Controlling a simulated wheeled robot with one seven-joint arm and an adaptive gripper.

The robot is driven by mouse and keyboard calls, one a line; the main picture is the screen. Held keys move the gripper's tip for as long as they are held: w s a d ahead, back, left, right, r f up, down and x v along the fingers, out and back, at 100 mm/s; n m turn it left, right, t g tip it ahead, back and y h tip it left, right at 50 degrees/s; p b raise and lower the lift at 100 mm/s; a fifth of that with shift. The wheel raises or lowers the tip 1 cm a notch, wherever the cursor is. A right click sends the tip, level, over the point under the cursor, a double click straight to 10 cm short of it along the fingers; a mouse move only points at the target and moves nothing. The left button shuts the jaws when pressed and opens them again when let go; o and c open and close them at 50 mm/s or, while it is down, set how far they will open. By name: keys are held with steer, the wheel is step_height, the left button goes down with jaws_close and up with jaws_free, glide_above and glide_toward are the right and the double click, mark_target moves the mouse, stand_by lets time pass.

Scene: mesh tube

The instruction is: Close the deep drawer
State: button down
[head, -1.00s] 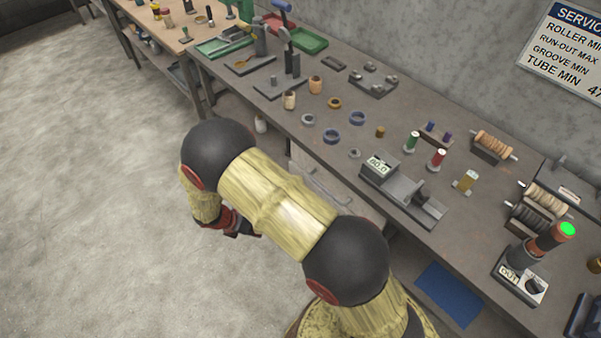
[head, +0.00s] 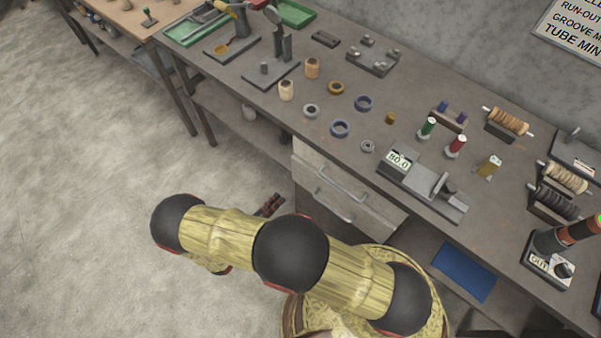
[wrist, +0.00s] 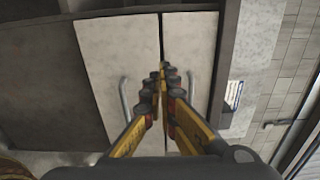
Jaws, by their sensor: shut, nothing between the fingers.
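Two pale drawer fronts with metal bar handles sit under the workbench in the head view: an upper one (head: 317,163) and a lower one (head: 308,186). In the wrist view they show side by side as a wider left front (wrist: 100,60) and a narrower right front (wrist: 198,40), with a dark gap between. I cannot tell for sure which is the deep drawer or how far either stands out. My gripper (wrist: 163,70) is shut and empty, its fingertips over the gap between the fronts. In the head view my gripper (head: 270,205) is left of the drawers.
The workbench (head: 290,118) above carries rings, spools and a gauge (head: 400,160). A blue mat (head: 464,271) lies on the low shelf at right. Open concrete floor (head: 90,220) is at left. A bench leg (head: 192,100) stands left of the drawers.

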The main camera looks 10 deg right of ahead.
steer(key=b, duration=0.3)
glide_toward(306, 170)
steer(key=w+d, duration=0.1)
steer(key=d+r, duration=0.1)
steer(key=d, duration=0.1)
steer(key=w+d, duration=0.1)
steer(key=d, duration=0.1)
steer(key=shift+w+d+r, duration=0.15)
steer(key=shift+w+r, duration=0.2)
steer(key=shift+w+d, duration=0.3)
steer(key=shift+d, duration=0.1)
steer(key=shift+d, duration=0.1)
steer(key=shift+p+x, duration=0.4)
steer(key=shift+x, duration=0.65)
steer(key=shift+r, duration=0.1)
